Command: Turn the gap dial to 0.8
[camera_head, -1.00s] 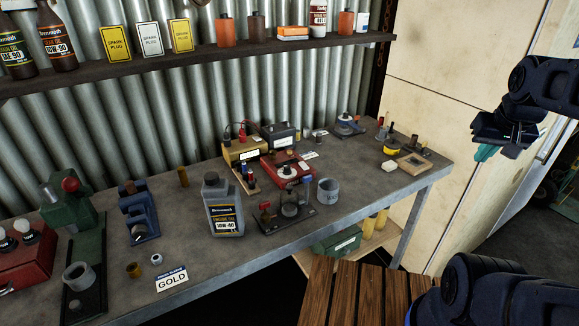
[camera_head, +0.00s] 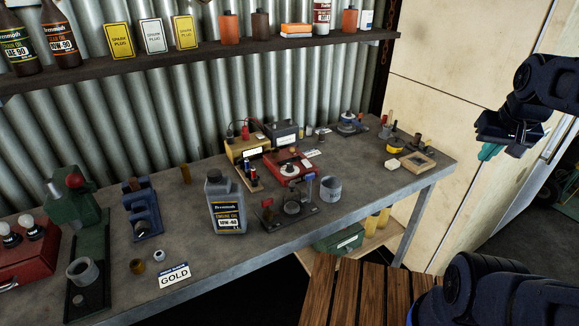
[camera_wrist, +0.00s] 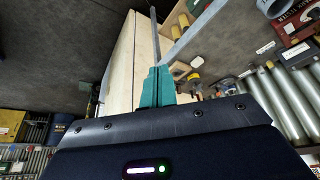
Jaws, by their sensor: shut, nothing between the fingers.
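I cannot read which bench device carries the gap dial. A red box (camera_head: 272,162) with a pale round dial face on top stands mid-bench. In front of it is a black-based fixture (camera_head: 268,216) with a round grey part and upright posts. No scale or 0.8 mark is legible. My gripper (camera_head: 487,153) hangs in the air at the right, well away from both devices. Its teal fingers (camera_wrist: 157,88) are together and empty in the wrist view. A red box with "TESTER" lettering (camera_wrist: 298,18) is partly in the wrist view's upper right.
A grey oil bottle (camera_head: 226,203) stands left of the black fixture, and a grey cup (camera_head: 330,189) right of it. A yellow box (camera_head: 248,147) is behind. A wooden slatted top (camera_head: 345,292) lies before the bench. A shelf (camera_head: 200,57) runs above.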

